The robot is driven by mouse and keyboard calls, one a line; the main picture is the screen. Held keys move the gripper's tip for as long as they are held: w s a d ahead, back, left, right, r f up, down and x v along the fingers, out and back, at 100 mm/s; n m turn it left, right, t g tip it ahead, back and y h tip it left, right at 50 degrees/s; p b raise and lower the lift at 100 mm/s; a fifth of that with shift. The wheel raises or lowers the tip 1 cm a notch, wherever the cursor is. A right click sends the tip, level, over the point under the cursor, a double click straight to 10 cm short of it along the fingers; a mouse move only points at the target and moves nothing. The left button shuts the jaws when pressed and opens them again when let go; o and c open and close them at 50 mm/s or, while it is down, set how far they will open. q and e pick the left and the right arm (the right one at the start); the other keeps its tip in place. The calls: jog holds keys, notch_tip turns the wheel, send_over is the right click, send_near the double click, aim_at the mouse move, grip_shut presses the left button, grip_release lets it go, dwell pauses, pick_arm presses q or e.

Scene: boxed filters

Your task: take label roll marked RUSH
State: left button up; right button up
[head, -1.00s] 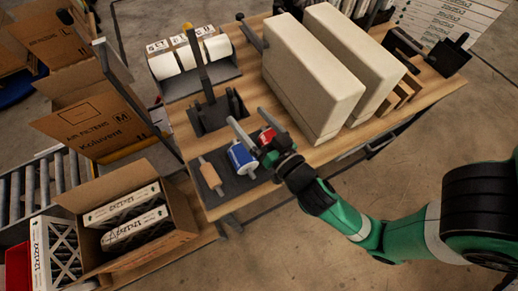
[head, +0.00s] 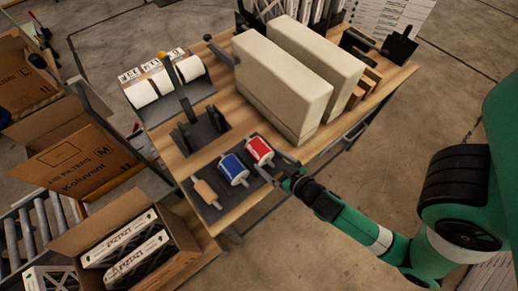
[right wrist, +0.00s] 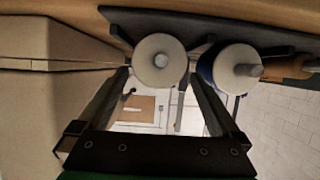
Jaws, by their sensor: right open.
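A red roll (head: 259,150), a blue roll (head: 233,168) and a tan roll (head: 206,192) sit side by side on a dark tray (head: 225,200) at the table's front edge. The word RUSH cannot be read on any of them. My right gripper (head: 270,166) is open and empty at the near end of the red roll. In the right wrist view, that roll's pale round end (right wrist: 158,61) lies ahead between the open fingers (right wrist: 158,86). The blue roll (right wrist: 236,69) is just outside the right-hand finger. My left gripper is not in view.
A holder (head: 180,112) with white rolls and a dark stand (head: 203,131) are behind the tray. Two large beige blocks (head: 283,85) stand close to its right. An open carton of filters (head: 170,225) is at the lower left.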

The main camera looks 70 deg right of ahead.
aim_at(256, 148)
jog(key=shift+w+d+f, duration=0.1)
jog(key=shift+d+f, duration=0.05)
jog(key=x, duration=0.5)
jog(key=shift+f, duration=0.1)
jog(key=shift+c, duration=0.3)
grip_shut()
